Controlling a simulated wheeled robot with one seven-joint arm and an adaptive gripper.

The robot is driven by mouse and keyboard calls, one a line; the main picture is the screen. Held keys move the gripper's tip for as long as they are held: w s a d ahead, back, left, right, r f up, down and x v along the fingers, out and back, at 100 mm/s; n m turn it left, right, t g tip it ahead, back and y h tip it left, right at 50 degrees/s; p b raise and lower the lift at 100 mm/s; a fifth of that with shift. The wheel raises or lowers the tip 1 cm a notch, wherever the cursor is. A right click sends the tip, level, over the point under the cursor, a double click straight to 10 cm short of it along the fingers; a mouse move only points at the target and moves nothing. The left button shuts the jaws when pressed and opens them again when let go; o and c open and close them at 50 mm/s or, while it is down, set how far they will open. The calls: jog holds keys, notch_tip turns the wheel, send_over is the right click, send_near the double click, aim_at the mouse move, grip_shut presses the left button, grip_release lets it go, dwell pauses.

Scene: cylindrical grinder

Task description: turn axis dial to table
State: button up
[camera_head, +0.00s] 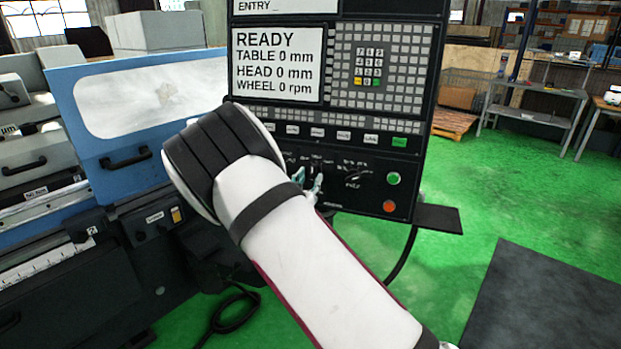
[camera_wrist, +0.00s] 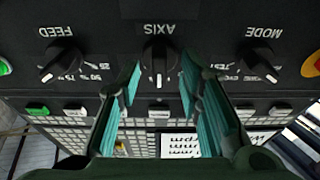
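The axis dial (camera_wrist: 159,62) is a black knob on the dark control panel, under an upside-down "AXIS" label in the wrist view. Its white mark points toward the picture's bottom; the position labels around it are too hidden to read. My gripper (camera_wrist: 161,70) is open, with one teal finger on each side of the dial. I cannot tell whether either finger touches it. In the head view my gripper (camera_head: 307,184) is at the panel's lower part, and the fingers and my arm hide most of the dial.
The feed dial (camera_wrist: 62,64) and mode dial (camera_wrist: 260,62) flank the axis dial. A green button (camera_head: 393,179) and a red button (camera_head: 389,206) sit at the panel's right. The screen (camera_head: 279,64) reads READY, table 0 mm. A small shelf (camera_head: 437,218) juts out at right.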

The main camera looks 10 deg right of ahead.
jog(key=v, duration=1)
jog(key=shift+s, duration=0.2)
